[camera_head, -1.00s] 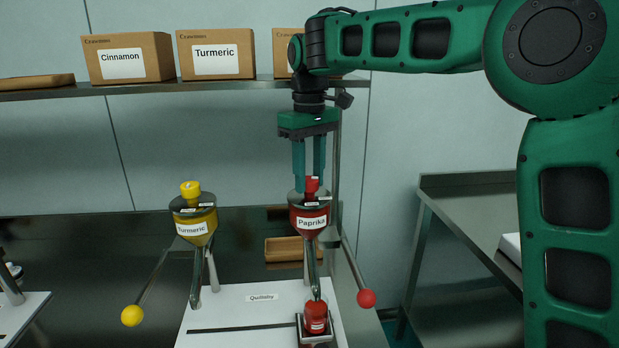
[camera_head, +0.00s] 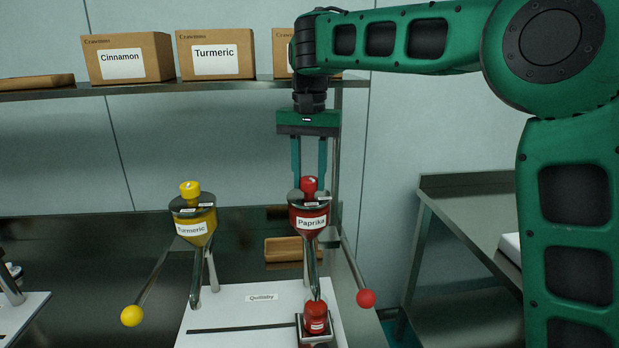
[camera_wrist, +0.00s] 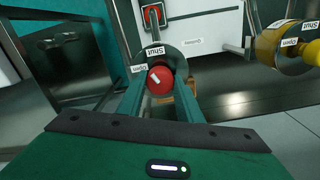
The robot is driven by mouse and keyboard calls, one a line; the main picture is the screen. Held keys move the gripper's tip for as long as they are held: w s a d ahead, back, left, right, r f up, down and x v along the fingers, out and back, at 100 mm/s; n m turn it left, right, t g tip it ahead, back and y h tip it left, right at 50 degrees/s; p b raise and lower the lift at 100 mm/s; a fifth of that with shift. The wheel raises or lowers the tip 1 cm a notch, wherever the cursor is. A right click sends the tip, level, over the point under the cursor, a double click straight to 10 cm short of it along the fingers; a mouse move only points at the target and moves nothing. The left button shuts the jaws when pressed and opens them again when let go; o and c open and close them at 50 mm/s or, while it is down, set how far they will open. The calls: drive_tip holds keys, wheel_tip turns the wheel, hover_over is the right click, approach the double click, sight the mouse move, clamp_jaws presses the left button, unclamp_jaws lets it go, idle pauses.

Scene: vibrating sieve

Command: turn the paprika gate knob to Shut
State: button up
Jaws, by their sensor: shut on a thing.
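The paprika hopper (camera_head: 309,222) is a red funnel with a grey lid and a red gate knob (camera_head: 310,184) on top. My gripper (camera_head: 309,187) points straight down with a finger on either side of this knob, shut on it. In the wrist view the round red knob (camera_wrist: 160,79) sits between my fingertips. Its short white mark slants toward the upper left, roughly toward the Open label (camera_wrist: 139,68). The Shut label (camera_wrist: 155,51) lies beyond the knob. I cannot tell exactly which setting the mark meets.
A yellow turmeric hopper (camera_head: 193,222) with a yellow knob stands to the left. A red-ball lever (camera_head: 366,298) and a yellow-ball lever (camera_head: 132,315) stick out beside the hoppers. A red jar (camera_head: 316,314) stands below the paprika spout. A shelf (camera_head: 230,84) with boxes runs behind.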

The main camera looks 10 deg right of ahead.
sight(309, 178)
drive_tip(key=m, duration=0.5)
drive_tip(key=shift+w+r, duration=0.1)
drive_tip(key=shift+r, duration=0.05)
idle(0.4)
drive_tip(key=o, duration=0.9)
drive_tip(key=shift+o, duration=0.7)
wheel_tip(309, 178, up, 11)
drive_tip(key=shift+f, duration=0.2)
